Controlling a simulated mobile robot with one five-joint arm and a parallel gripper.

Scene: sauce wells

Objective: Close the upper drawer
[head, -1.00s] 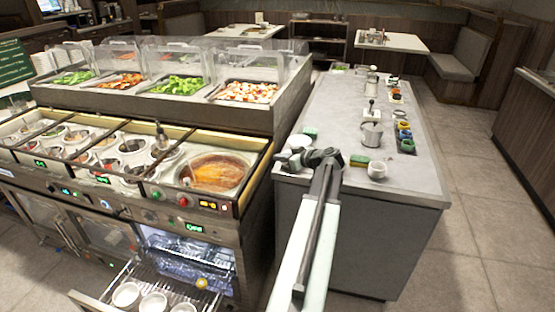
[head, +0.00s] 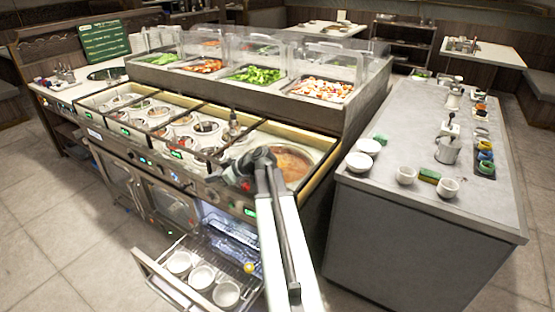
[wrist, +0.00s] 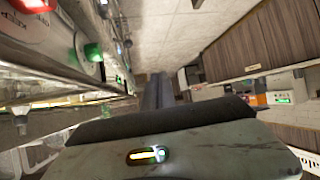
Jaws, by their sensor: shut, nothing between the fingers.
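The open drawer (head: 168,284) is pulled out low at the front of the sauce-well counter. Its front panel stands away from the lit opening, toward the lower left. It holds white bowls (head: 201,277) and a small yellow round thing (head: 249,267). My gripper (head: 222,178) is shut and empty, above and behind the drawer in the head view, near the counter's control panel. In the wrist view my shut fingers (wrist: 158,92) point along the counter front. The drawer cannot be made out clearly in the wrist view. My arm hides part of the counter front.
The sauce-well counter (head: 150,152) has glass doors (head: 168,203) left of the drawer. A grey side counter (head: 425,225) stands at the right with bowls, a sponge and a metal pitcher (head: 447,150). The tiled floor (head: 60,215) at the left is clear.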

